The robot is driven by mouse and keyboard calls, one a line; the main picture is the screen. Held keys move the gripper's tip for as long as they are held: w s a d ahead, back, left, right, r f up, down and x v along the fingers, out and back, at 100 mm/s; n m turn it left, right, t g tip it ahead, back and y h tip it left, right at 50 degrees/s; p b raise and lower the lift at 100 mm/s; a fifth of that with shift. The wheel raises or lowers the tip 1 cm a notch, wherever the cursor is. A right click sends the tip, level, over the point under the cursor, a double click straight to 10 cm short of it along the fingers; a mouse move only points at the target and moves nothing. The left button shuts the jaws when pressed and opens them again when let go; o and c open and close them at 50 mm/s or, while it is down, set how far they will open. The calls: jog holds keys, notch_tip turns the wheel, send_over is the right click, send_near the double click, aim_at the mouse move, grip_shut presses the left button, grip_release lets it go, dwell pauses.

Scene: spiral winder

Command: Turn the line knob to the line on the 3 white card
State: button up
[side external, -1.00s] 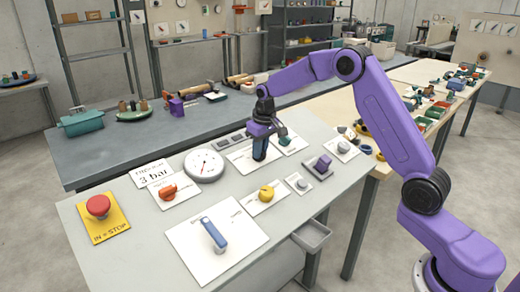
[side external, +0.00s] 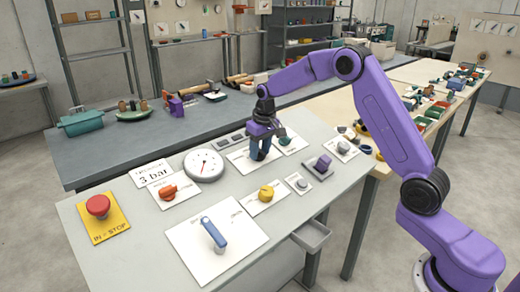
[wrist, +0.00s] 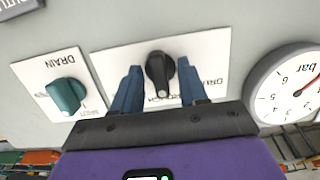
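A white card (side external: 150,173) with the print "3 bar" lies at the back left of the bench, beside a round gauge (side external: 203,165). My gripper (side external: 260,153) points down over a white card right of the gauge. In the wrist view a black pointer knob (wrist: 160,75) with a pale dot at its near end sits on this card (wrist: 215,45). My two blue fingers (wrist: 160,92) stand apart, one on each side of the knob, with gaps visible. The card's lettering is upside down and partly hidden; I cannot read it fully.
A green knob (wrist: 65,95) on a "DRAIN" card is close beside my gripper. An orange knob (side external: 168,192), a yellow knob (side external: 266,193), a blue lever (side external: 214,233), a purple block (side external: 322,163) and a red stop button (side external: 98,205) stand elsewhere on the bench.

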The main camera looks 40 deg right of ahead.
notch_tip(320, 180, up, 17)
jog(key=s, duration=0.2)
jog(key=shift+s+r, duration=0.15)
jog(key=shift+s, duration=0.15)
dwell(0.5)
jog(key=s+a+f+n+g, duration=0.1)
jog(key=s+a+f+n, duration=0.15)
jog(key=s+a, duration=0.5)
jog(key=s+a+f+n, duration=0.1)
jog(key=s+a+n, duration=0.3)
jog(key=s, duration=0.6)
jog(key=s+d+f+n, duration=0.1)
jog(key=s+f+n, duration=0.2)
jog(key=s, duration=0.9)
jog(key=s+d+f+n, duration=0.1)
jog(key=s+f+n, duration=0.2)
jog(key=s, duration=0.8)
notch_tip(320, 180, down, 2)
jog(key=shift+s+d+f+g, duration=0.15)
jog(key=shift+s+d+g, duration=0.15)
jog(key=shift+s+d, duration=0.05)
